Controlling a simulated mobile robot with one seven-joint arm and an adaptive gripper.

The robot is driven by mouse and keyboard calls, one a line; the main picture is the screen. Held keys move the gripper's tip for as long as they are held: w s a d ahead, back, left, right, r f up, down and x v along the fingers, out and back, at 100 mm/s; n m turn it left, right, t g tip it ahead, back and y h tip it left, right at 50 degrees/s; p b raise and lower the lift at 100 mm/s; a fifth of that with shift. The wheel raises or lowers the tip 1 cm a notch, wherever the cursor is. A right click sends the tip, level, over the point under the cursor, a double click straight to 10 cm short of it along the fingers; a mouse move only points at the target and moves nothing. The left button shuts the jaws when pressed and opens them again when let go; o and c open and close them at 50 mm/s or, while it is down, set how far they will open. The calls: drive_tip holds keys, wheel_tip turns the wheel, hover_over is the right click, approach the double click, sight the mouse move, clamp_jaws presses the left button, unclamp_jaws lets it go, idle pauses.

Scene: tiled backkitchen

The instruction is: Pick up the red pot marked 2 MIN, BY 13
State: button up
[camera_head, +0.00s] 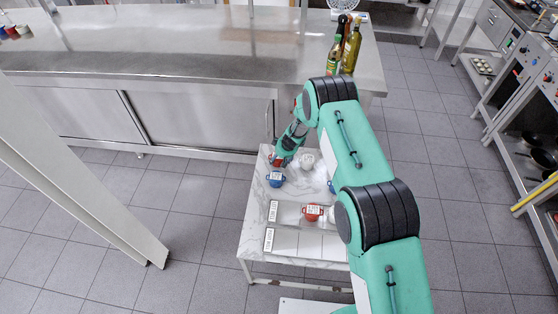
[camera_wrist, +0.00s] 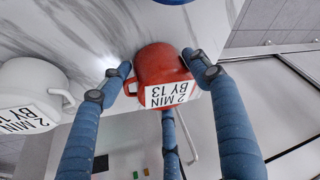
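The red pot (camera_wrist: 160,66) with the white label "2 MIN BY 13" is in the middle of the wrist view, its label upside down there. My gripper (camera_wrist: 160,70) has its blue fingers around this pot, one on each side and a third below. The side fingertips are at or very near its sides; firm contact cannot be made out.
A white pot (camera_wrist: 30,90) with a 2 MIN label is beside it. In the head view, a blue pot (camera_head: 275,179) is just in front, a white pot (camera_head: 307,160) to the right, and another red pot (camera_head: 312,212) nearer. The steel counter (camera_head: 190,50) stands behind.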

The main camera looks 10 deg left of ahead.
drive_tip(key=shift+c, duration=0.6)
drive_tip(key=shift+r, duration=0.1)
drive_tip(key=shift+r, duration=0.15)
drive_tip(key=shift+r+p, duration=0.6)
drive_tip(key=shift+r, duration=4.15)
